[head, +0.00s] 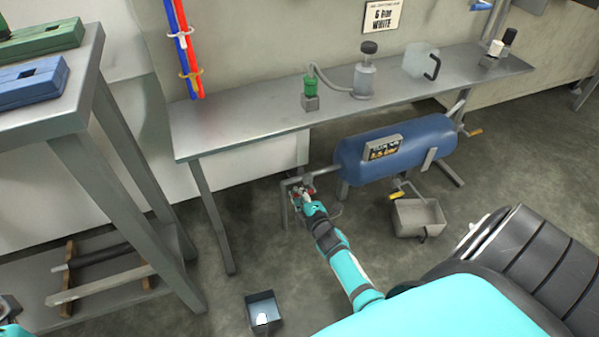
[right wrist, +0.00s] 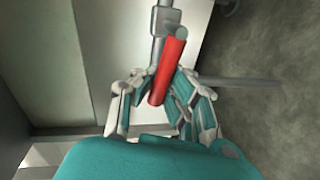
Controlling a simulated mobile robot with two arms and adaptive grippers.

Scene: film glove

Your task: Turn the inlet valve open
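The inlet valve's red lever handle (right wrist: 168,70) sits on a grey pipe in the right wrist view, its near end pointing toward my palm. In the head view the valve is at the left end of the blue tank (head: 400,150), mostly hidden by my gripper. My right gripper (head: 304,194) is at the valve; in the right wrist view its fingers (right wrist: 163,78) lie on both sides of the red handle and look closed on it. Only a bit of my left arm shows at the bottom left; its gripper is not seen.
A metal bench (head: 340,104) stands over the tank, with a clear jug (head: 417,62) and fittings on it. Two yellow-handled valves are at the tank's right end and underside. A grey bin (head: 412,216) and a small dark tray (head: 264,312) stand on the floor.

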